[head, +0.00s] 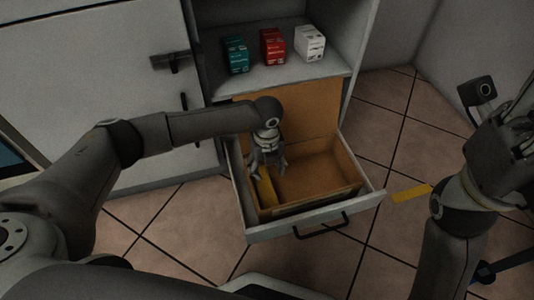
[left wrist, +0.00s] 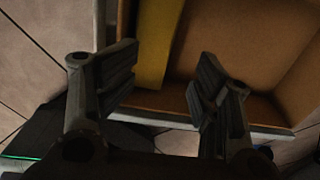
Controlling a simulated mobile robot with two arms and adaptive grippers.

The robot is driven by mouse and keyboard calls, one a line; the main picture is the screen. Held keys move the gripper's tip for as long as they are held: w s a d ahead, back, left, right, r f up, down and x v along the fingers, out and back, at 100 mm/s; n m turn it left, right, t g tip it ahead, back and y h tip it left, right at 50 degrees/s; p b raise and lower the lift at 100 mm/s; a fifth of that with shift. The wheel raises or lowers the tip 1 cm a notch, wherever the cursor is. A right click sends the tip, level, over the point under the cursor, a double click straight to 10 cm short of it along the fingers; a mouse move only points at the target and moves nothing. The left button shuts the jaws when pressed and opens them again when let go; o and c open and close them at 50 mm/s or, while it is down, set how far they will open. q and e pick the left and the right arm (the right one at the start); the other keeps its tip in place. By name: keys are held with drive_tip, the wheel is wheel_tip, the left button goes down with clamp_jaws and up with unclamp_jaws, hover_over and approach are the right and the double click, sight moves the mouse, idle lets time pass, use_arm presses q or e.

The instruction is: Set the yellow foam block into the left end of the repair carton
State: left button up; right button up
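The yellow foam block (head: 265,191) lies inside the brown repair carton (head: 322,165), along its left end; its upper part is hidden by my gripper. The carton sits in a pulled-out drawer. My left gripper (head: 267,170) hangs above the block, fingers pointing down. In the left wrist view its fingers (left wrist: 165,82) are spread and nothing is between them. The yellow block (left wrist: 157,42) shows there beyond the fingers, against the carton's side (left wrist: 240,45). My right gripper (head: 505,135) is at the right edge of the head view, away from the drawer; its fingers are unclear.
The grey drawer (head: 310,222) has a dark handle and raised walls around the carton. Teal (head: 236,56), red (head: 273,47) and white (head: 310,43) boxes stand on the shelf above. A yellow strip (head: 411,193) shows near the floor at right. Tiled floor (head: 300,268) lies in front.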

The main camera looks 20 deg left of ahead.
use_arm(q)
drive_tip(key=shift+r+p, duration=0.65)
drive_tip(key=shift+r, duration=1.4)
drive_tip(key=shift+d, duration=0.1)
